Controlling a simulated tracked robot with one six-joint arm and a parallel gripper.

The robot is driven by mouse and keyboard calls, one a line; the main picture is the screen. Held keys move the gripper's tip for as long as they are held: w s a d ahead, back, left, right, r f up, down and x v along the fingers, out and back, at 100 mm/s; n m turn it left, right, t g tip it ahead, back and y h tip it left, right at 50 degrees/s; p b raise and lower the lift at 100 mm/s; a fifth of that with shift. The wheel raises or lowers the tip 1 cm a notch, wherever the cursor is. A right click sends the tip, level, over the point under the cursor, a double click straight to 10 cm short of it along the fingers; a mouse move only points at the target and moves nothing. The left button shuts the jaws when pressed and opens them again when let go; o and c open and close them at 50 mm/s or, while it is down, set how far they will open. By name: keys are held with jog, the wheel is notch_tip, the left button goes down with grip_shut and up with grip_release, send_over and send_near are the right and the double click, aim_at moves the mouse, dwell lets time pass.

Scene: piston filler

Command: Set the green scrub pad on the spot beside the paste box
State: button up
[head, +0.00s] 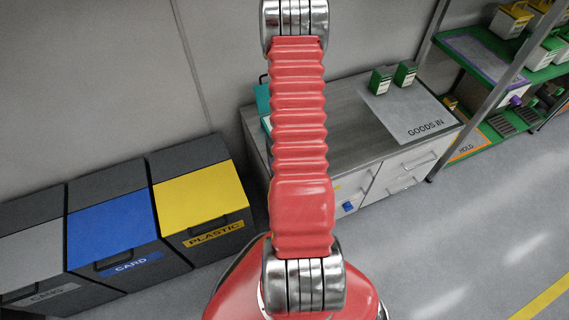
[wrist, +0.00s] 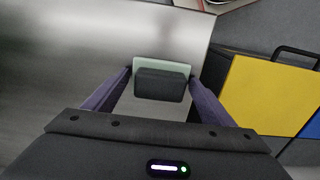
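In the wrist view, the scrub pad (wrist: 160,67) shows as a pale green slab with a dark grey block on its near side. My gripper (wrist: 161,76) has its two purple fingers against the left and right edges of the pad, shut on it. A grey surface lies beyond and below it; the gap to that surface is hard to judge. In the head view my arm hides the gripper and pad. I cannot make out which thing is the paste box.
A teal thing (head: 263,98) is partly behind my arm. Bins with yellow (head: 200,200) and blue (head: 112,228) lids stand left. Green shelving (head: 480,65) stands right.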

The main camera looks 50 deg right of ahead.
jog(key=shift+o, duration=1.2)
jog(key=shift+r, duration=0.15)
notch_tip(320, 180, up, 12)
dwell(0.5)
